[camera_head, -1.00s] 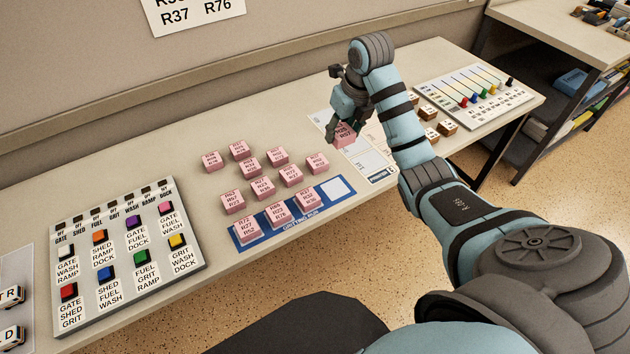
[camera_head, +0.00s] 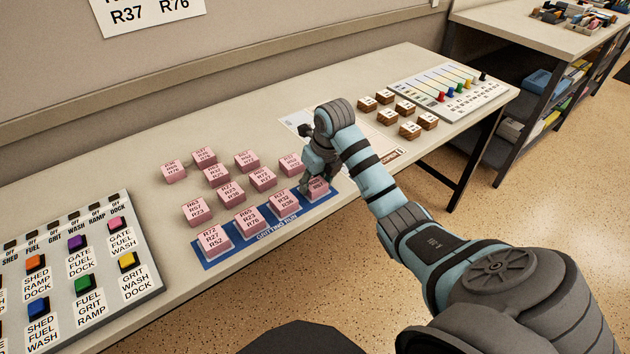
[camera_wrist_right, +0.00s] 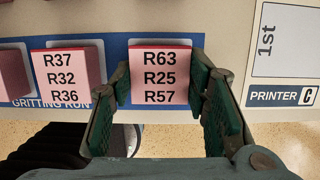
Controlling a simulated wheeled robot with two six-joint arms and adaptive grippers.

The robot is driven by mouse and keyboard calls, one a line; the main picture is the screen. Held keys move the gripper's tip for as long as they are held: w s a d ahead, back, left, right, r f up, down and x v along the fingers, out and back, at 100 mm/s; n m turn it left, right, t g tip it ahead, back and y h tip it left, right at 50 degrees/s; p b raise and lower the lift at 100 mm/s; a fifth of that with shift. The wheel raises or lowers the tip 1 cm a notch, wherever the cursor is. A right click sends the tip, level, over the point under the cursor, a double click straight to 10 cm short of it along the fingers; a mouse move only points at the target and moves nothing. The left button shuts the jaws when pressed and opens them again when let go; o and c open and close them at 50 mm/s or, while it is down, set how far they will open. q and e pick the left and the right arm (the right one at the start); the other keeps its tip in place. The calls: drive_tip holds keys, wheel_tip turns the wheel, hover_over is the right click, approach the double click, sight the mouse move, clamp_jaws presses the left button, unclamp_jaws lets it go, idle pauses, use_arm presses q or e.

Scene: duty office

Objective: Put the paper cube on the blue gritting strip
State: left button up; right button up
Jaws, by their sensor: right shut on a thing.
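The paper cube (camera_head: 316,188) is pink and labelled R63, R25, R57. It is at the right end of the blue gritting strip (camera_head: 222,254), over its last place. My right gripper (camera_head: 318,178) is shut on it from above. In the right wrist view the cube (camera_wrist_right: 161,75) sits between the two green fingers (camera_wrist_right: 163,95), over the blue strip (camera_wrist_right: 115,52). I cannot tell whether its underside touches the strip. Several other pink cubes stand on the strip, with cube R37 R32 R36 (camera_wrist_right: 68,78) just left of it. My left gripper is not in view.
More pink cubes (camera_head: 227,192) stand behind the strip. A button panel (camera_head: 130,285) is at the left. A printer sheet (camera_wrist_right: 290,45) lies right of the strip, with several brown blocks (camera_head: 405,108) and a slider board (camera_head: 455,90) beyond. The table's front edge is close to the strip.

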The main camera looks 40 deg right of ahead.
sight(314, 182)
drive_tip(key=o, duration=1.2)
drive_tip(key=shift+f, duration=0.1)
drive_tip(key=shift+c, duration=0.2)
drive_tip(key=p+v, duration=0.1)
drive_tip(key=v, duration=0.4)
drive_tip(key=shift+r, duration=0.25)
drive_tip(key=p+v, duration=0.6)
drive_tip(key=v, duration=0.1)
drive_tip(key=shift+p, duration=0.35)
drive_tip(key=shift+f, duration=0.1)
